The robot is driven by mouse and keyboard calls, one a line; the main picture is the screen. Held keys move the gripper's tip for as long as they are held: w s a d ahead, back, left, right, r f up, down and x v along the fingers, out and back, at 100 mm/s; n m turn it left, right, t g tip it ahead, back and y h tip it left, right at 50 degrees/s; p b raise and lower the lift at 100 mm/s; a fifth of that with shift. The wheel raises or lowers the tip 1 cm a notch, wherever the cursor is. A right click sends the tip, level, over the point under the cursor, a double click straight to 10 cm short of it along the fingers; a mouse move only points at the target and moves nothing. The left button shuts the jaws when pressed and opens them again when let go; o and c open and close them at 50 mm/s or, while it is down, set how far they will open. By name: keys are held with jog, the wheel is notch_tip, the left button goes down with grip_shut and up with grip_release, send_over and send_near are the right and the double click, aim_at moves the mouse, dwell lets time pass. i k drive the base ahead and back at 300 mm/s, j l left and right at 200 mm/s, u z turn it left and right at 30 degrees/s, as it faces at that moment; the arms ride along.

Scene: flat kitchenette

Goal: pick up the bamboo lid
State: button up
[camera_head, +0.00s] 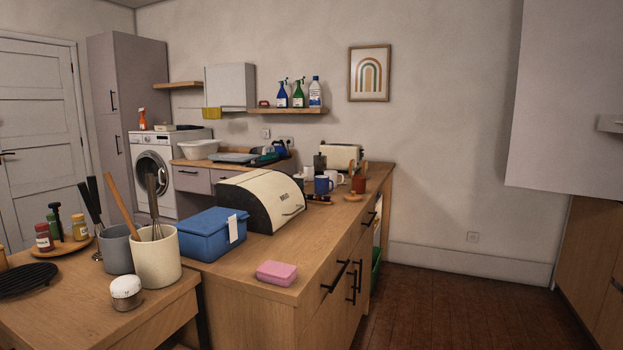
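A small, flat, round, light-wood piece (352,198) lies near the far end of the wooden counter (262,290), in front of a brown cup (359,184). It looks like the bamboo lid, but it is too small to be sure. A blue mug (322,185) stands to its left, with a dark item with several small bits beside it. My gripper is not in view.
A cream bread bin (262,200), a blue box (211,233) and a pink box (277,273) stand on the counter. Utensil crocks (156,259) and a white timer (126,293) stand at left. Black handles (337,277) stick out from the counter front. Brown floor (450,305) at right is clear.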

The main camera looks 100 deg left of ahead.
aim_at(353, 197)
jog(key=u, duration=2.55)
jog(key=i+l+z, duration=0.35)
jog(key=i, duration=0.15)
jog(key=i+l+z, duration=0.3)
jog(key=i, duration=0.25)
jog(key=i+z, duration=0.35)
jog(key=i, duration=0.2)
jog(key=i+u, duration=0.25)
jog(key=i, duration=0.15)
jog(key=i+l+u, duration=0.3)
jog(key=i, duration=0.15)
jog(key=i+l+u, duration=0.1)
jog(key=i+u, duration=0.15)
jog(key=i, duration=0.15)
